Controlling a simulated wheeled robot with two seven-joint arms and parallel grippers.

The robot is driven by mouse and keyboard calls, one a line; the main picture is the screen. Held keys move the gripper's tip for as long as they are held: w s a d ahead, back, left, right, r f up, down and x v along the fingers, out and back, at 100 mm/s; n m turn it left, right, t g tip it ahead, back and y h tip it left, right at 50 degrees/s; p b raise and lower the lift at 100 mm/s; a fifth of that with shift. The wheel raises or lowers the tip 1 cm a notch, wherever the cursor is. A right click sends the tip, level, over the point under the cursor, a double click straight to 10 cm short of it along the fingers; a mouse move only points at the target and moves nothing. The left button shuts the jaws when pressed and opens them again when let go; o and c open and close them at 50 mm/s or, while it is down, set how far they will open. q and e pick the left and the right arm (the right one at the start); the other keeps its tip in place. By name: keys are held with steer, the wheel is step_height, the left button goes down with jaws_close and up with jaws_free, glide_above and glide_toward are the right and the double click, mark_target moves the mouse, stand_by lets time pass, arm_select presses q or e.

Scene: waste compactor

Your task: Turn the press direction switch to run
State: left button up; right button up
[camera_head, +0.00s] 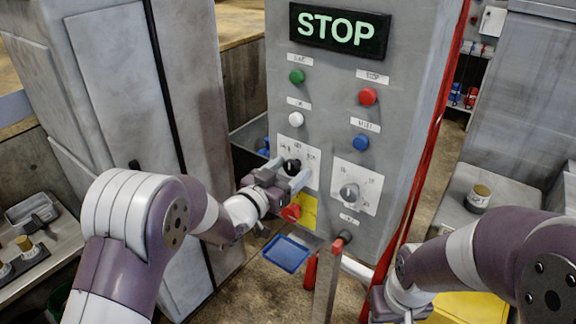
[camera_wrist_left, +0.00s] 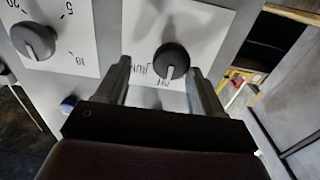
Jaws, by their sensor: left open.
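The press direction switch (camera_head: 292,166) is a dark round knob on a white labelled plate on the grey control panel. In the left wrist view the knob (camera_wrist_left: 172,58) shows a white pointer line toward the middle label, which seems to read OFF; a RUN label is beside it. My left gripper (camera_head: 290,174) is open at the knob, with one finger on each side. In the wrist view its fingers (camera_wrist_left: 160,68) stand apart from the knob, with gaps on both sides. My right wrist shows at the lower right of the head view; its fingers cannot be made out.
A lit STOP display (camera_head: 338,31) tops the panel. Below are green (camera_head: 297,76), red (camera_head: 368,96), white (camera_head: 296,119) and blue (camera_head: 360,142) buttons. A grey dial (camera_head: 349,193) is right of the switch. A red cable (camera_head: 432,140) runs along the panel's right edge.

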arm_select(q)
steer(key=shift+w+d+f, duration=0.15)
steer(key=shift+w+f, duration=0.1)
steer(key=shift+w, duration=0.3)
steer(key=shift+w+d+f, duration=0.15)
steer(key=shift+w+f, duration=0.1)
steer(key=shift+w, duration=0.25)
steer(key=shift+w+a, duration=0.15)
steer(key=shift+a, duration=0.15)
steer(key=shift+s+a, duration=0.2)
steer(key=c, duration=0.5)
steer(key=shift+s+r, duration=0.15)
steer(key=shift+s, duration=0.1)
steer(key=c, duration=0.5)
steer(key=shift+d, duration=0.2)
steer(key=shift+a, duration=0.15)
arm_select(e)
steer(key=shift+w+a+f, duration=0.1)
steer(key=shift+w+f, duration=0.05)
steer(key=shift+w, duration=0.5)
steer(key=shift+f, duration=0.1)
